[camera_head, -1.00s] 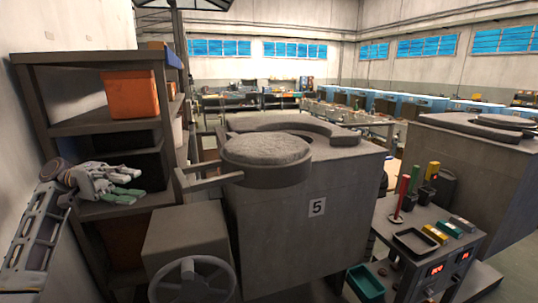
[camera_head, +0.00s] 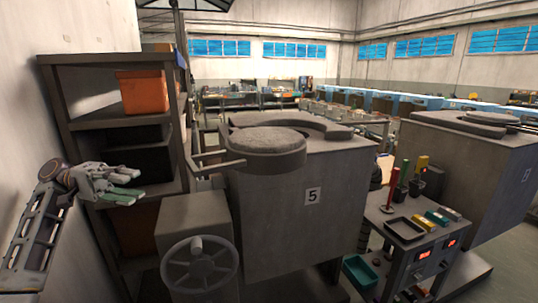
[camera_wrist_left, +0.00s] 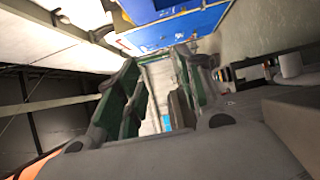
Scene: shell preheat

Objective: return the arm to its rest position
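My left arm comes in at the left edge of the head view, beside the pale wall. Its left gripper (camera_head: 136,183) points to the right, in front of the grey shelf rack. The fingers have greenish pads and are apart, with nothing between them. In the left wrist view the two finger sides of the left gripper (camera_wrist_left: 160,85) stand apart with an empty gap. My right arm and right gripper are in neither view.
The shelf rack (camera_head: 92,58) holds an orange bin (camera_head: 143,91) and a black bin (camera_head: 140,160). A grey furnace marked 5 (camera_head: 270,225) with a round lid (camera_head: 265,150) stands right of it. A handwheel (camera_head: 200,267) is in front. A control cart (camera_head: 405,262) stands at right.

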